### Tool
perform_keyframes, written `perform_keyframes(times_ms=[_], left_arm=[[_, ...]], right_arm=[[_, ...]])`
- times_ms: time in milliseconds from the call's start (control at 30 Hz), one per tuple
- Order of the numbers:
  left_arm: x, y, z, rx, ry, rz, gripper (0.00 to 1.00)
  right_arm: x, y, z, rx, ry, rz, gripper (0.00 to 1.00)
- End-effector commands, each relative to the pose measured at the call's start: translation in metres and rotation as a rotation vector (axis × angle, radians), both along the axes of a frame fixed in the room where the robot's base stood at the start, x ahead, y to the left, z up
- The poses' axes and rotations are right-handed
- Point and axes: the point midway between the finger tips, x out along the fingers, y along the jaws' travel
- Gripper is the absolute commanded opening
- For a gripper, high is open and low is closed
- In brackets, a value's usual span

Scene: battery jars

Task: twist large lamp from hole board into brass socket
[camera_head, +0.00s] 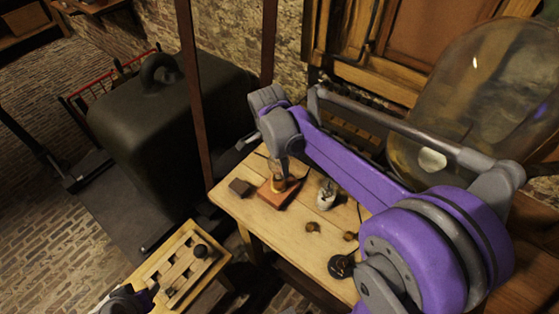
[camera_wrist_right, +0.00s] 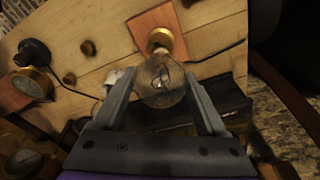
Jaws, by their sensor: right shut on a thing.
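The large lamp (camera_wrist_right: 160,78) is a clear round glass bulb between the two fingers of my right gripper (camera_wrist_right: 162,90). The gripper is shut on its glass. The brass socket (camera_wrist_right: 161,41) stands on a reddish wooden block (camera_wrist_right: 152,20), directly in line with the lamp's base. I cannot tell how far the base is inside the socket. In the head view my right gripper (camera_head: 284,168) points down over the block (camera_head: 279,193) on the table. The hole board (camera_head: 172,273) is at the lower left, with a dark round object on it. My left gripper (camera_head: 138,300) is partly cut off beside it.
The wooden table (camera_head: 285,238) also carries a small dark block (camera_head: 240,187), a pale jar (camera_head: 326,196), small brown pieces (camera_head: 313,227) and a black round item (camera_head: 341,266). A brass-rimmed dial (camera_wrist_right: 33,84) shows in the wrist view. A large glass vessel (camera_head: 480,100) stands behind my right arm.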

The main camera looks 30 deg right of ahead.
Motion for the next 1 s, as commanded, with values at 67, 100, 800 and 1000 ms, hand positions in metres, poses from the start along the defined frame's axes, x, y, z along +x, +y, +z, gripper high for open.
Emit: perform_keyframes(times_ms=[67, 100, 800, 1000], left_arm=[[0.000, 0.000, 0.000, 0.000, 0.000, 0.000, 0.50], [0.000, 0.000, -0.001, 0.000, 0.000, 0.000, 0.50], [0.000, 0.000, 0.000, 0.000, 0.000, 0.000, 0.50], [0.001, 0.000, 0.004, 0.000, -0.003, 0.000, 0.50]], right_arm=[[-0.001, 0.000, -0.001, 0.001, 0.001, -0.065, 0.08], [-0.001, 0.000, -0.001, 0.001, 0.000, -0.087, 0.08], [0.000, 0.001, 0.005, 0.000, 0.000, -0.101, 1.00], [0.000, 0.005, 0.039, 0.000, 0.000, -0.100, 1.00]])
